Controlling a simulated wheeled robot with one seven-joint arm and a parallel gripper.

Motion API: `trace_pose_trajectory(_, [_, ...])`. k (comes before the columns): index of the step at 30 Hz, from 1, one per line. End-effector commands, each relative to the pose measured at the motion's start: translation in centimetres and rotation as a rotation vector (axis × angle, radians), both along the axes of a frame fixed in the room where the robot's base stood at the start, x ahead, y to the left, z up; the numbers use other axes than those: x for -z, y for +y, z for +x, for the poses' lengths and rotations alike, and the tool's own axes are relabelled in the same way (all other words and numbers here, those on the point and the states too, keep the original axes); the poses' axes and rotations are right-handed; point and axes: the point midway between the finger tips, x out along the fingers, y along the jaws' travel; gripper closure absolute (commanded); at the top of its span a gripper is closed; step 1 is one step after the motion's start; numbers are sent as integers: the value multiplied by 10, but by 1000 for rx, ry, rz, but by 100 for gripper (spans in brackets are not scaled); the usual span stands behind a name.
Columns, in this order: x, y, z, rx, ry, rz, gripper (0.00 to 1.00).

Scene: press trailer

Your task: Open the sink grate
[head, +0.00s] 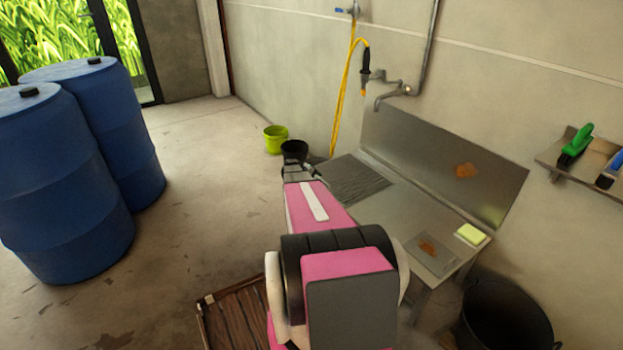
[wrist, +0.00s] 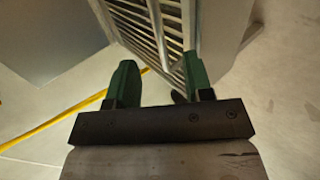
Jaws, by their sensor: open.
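The sink grate (head: 352,180) is a dark slatted panel at the left end of the metal sink unit (head: 420,205) in the head view. It appears to lie flat and closed. In the wrist view the slatted grate (wrist: 160,32) fills the top centre, running between and beyond my fingertips. My gripper (head: 298,168) is at the left edge of the sink, beside the grate. In the wrist view my gripper (wrist: 161,68) has its two green fingers spread apart with nothing clamped. Part of the slats sits close to the right finger; I cannot tell whether they touch.
A yellow hose (head: 341,95) hangs on the wall by the faucet (head: 390,97). A sponge (head: 470,234) lies on the counter.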

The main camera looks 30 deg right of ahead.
Motion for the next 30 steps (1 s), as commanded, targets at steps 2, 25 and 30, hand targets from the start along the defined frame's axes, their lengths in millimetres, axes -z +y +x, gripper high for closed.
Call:
trace_pose_trajectory(2, [6,-7,2,0,0,0,53])
trace_pose_trajectory(25, [42,-53,4,0,0,1,53])
trace_pose_trajectory(30, [42,-53,4,0,0,1,53])
